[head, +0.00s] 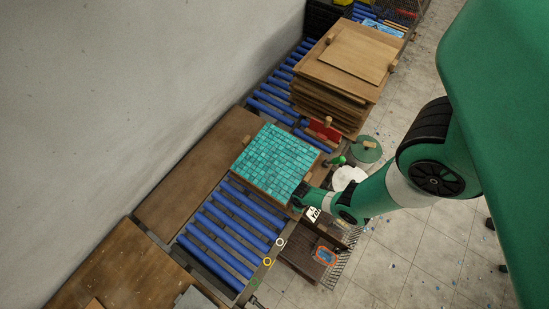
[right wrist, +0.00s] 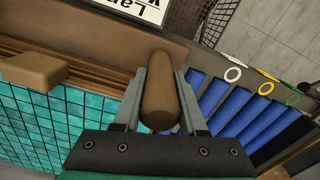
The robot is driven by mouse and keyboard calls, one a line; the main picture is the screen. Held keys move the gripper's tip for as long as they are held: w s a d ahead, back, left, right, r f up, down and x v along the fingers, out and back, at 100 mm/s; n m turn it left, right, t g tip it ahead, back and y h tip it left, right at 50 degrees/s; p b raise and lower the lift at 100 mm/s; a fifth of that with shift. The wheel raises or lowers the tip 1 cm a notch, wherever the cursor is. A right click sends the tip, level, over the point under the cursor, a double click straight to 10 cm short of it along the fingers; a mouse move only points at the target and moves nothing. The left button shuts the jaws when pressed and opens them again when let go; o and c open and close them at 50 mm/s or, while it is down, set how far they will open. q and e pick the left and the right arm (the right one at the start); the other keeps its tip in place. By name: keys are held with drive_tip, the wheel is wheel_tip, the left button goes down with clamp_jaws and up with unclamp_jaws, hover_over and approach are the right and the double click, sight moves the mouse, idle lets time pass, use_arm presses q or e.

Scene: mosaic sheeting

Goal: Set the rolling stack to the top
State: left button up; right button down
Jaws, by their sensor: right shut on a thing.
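A wooden tray with a teal mosaic sheet (head: 275,158) lies on the blue roller conveyor (head: 232,228). The mosaic also shows in the right wrist view (right wrist: 70,115). My right gripper (head: 302,194) is at the tray's lower right corner. In the right wrist view it is shut around a rounded wooden handle (right wrist: 160,92), with one finger on each side. A stack of several wooden trays (head: 335,98) stands on the rollers farther up, with a plain board (head: 358,52) on top and wooden knobs at its corners. My left gripper is not in view.
A wooden board (head: 195,180) runs along the wall side of the conveyor. White, yellow and green rings (right wrist: 232,74) sit on the conveyor's side rail. A wire basket (head: 335,262), a green round lid (head: 366,149) and a red item (head: 323,130) are nearby.

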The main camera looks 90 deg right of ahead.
drive_tip(key=shift+c, duration=2.3)
unclamp_jaws()
drive_tip(key=shift+r, duration=0.1)
wheel_tip(320, 180, up, 7)
drive_tip(key=p, duration=0.4)
drive_tip(key=shift+a, duration=0.1)
drive_tip(key=shift+r+p, duration=0.2)
drive_tip(key=shift+p, duration=0.1)
